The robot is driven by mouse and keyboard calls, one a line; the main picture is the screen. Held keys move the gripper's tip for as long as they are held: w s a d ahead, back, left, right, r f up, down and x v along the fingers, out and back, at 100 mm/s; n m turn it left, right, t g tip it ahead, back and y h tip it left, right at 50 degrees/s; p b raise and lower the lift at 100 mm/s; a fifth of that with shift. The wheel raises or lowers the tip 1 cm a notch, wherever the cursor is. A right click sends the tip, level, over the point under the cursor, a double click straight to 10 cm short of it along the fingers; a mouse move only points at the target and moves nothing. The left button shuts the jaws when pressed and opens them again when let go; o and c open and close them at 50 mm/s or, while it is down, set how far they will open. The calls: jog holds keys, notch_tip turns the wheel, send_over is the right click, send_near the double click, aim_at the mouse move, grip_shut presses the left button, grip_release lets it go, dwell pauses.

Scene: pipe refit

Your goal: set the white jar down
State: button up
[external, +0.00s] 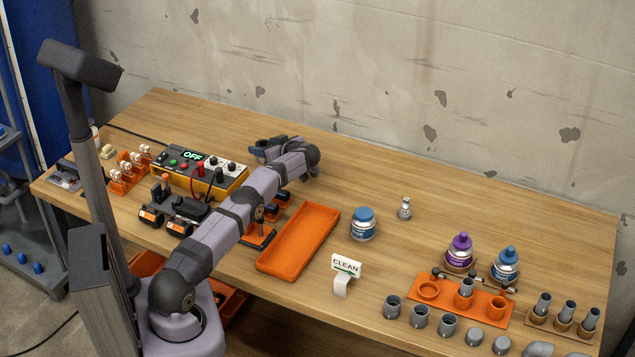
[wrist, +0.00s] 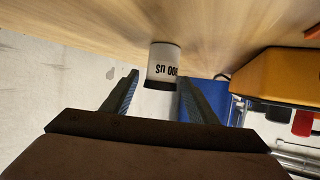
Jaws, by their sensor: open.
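The white jar (wrist: 164,62) shows in the wrist view, upside down in the picture, with black lettering and a dark lid. Its base appears to meet the wooden table. My gripper (wrist: 158,78) is open, with one finger on each side of the jar near its lid end. A gap shows at the left finger; the right finger is close to the jar, and I cannot tell whether it touches. In the external view my gripper (external: 258,150) is low over the back of the table, behind the control box. I cannot make out the jar there.
The yellow control box (external: 203,170), its display reading OFF, stands just in front of my gripper; it also shows in the wrist view (wrist: 280,75). An orange tray (external: 299,241) and a blue-lidded jar (external: 362,224) are farther right. The table's back right is mostly clear.

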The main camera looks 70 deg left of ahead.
jog(key=v, duration=1.1)
jog(key=shift+s, duration=0.1)
